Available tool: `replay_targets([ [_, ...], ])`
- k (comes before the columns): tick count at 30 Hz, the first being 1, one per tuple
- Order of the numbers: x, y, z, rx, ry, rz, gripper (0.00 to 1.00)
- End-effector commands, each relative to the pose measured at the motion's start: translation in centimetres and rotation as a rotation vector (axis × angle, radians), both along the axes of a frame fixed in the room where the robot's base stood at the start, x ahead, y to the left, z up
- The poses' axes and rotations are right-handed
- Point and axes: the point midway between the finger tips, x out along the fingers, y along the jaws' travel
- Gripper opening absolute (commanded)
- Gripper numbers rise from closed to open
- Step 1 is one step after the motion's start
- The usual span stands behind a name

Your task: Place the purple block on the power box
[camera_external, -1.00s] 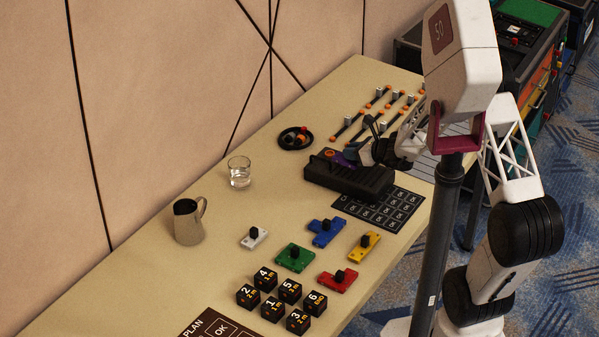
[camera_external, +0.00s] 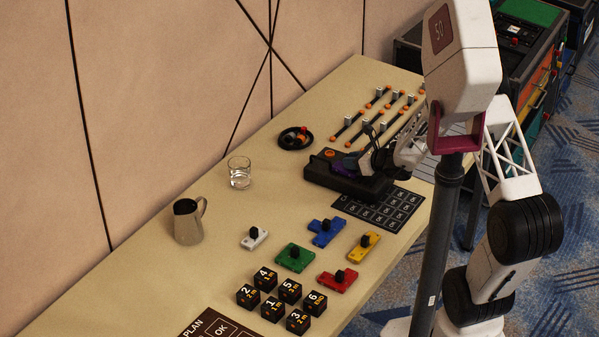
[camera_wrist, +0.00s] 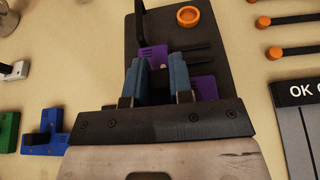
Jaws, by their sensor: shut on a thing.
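The power box (camera_external: 318,171) is a long black box lying on the table, with a dark handle and an orange round knob at one end. The purple block (camera_external: 345,169) is at the top of the box, low against it; I cannot tell whether it rests fully on it. My gripper (camera_wrist: 160,72) has blue-grey finger pads and is shut on the purple block (camera_wrist: 155,53), whose purple parts show on both sides of the fingers. The power box (camera_wrist: 218,18) lies beneath them in the wrist view. The fingers hide the block's middle.
Beside the box are a black card grid (camera_external: 383,212), rods with orange ends (camera_external: 378,115) and a round black dish (camera_external: 295,138). A glass (camera_external: 239,173), a jug (camera_external: 188,222) and blue (camera_external: 326,231), green (camera_external: 294,257), red (camera_external: 338,281), yellow (camera_external: 364,247) and white (camera_external: 254,238) blocks stand nearer.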

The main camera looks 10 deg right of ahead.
Motion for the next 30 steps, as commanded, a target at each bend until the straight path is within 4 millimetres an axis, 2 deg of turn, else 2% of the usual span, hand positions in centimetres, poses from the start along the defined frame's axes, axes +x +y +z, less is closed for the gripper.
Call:
replay_targets([
  [1, 0.0, 0.0, -0.1, 0.001, 0.001, 0.0, 0.0],
  [2, 0.0, 0.0, -0.1, 0.001, 0.001, 0.0, 0.24],
  [6, 0.0, 0.0, -0.1, 0.0, 0.0, 0.0, 0.45],
  [19, 0.0, 0.0, 0.1, 0.0, 0.0, 0.0, 0.46],
  [26, -1.3, -1.3, 0.8, 0.0, 0.0, -0.001, 0.46],
  [30, -2.5, -2.6, 1.6, -0.001, -0.001, -0.002, 0.46],
])
